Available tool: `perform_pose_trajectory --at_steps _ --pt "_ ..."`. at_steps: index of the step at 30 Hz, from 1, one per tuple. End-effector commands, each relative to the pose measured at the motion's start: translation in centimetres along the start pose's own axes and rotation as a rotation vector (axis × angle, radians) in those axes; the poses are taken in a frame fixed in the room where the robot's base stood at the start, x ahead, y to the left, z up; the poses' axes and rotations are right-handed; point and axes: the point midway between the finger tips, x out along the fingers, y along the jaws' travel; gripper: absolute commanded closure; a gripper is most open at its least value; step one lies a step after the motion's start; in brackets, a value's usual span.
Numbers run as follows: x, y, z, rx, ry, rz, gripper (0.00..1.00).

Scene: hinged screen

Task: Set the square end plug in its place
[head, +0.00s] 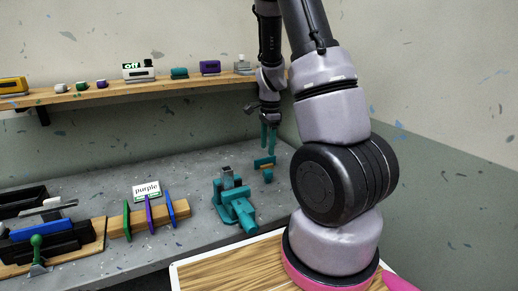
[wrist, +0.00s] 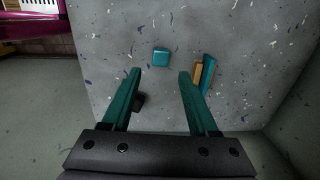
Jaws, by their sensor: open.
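A small teal square block (wrist: 160,57), which looks like the square end plug, lies on the grey counter ahead of my fingertips in the wrist view. Right of it is an orange and teal piece (wrist: 203,72), close to my right finger. In the head view an orange and teal piece (head: 264,162) lies below my gripper (head: 268,138). My gripper (wrist: 160,75) is open, its teal fingers apart, with nothing between them. A teal clamp-like fixture (head: 238,208) stands on the counter left of my gripper. I cannot tell which place fits the plug.
A dark piece (wrist: 138,103) is partly hidden by my left finger. A wooden rack (head: 148,218) with coloured upright plates and a "purple" label stands to the left. A shelf (head: 130,93) with small items runs along the wall. The counter (head: 195,185) has clear patches between.

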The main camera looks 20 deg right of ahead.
Motion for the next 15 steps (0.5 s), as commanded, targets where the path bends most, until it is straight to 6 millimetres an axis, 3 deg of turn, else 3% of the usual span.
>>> perform_pose_trajectory --at_steps 3,10,15 --pt "1.9 0.0 -1.0 0.05 0.024 0.029 0.4" --pt "3.4 0.0 -1.4 0.066 0.031 0.037 0.4" --pt "5.6 0.2 -1.4 0.067 0.03 0.039 0.4"
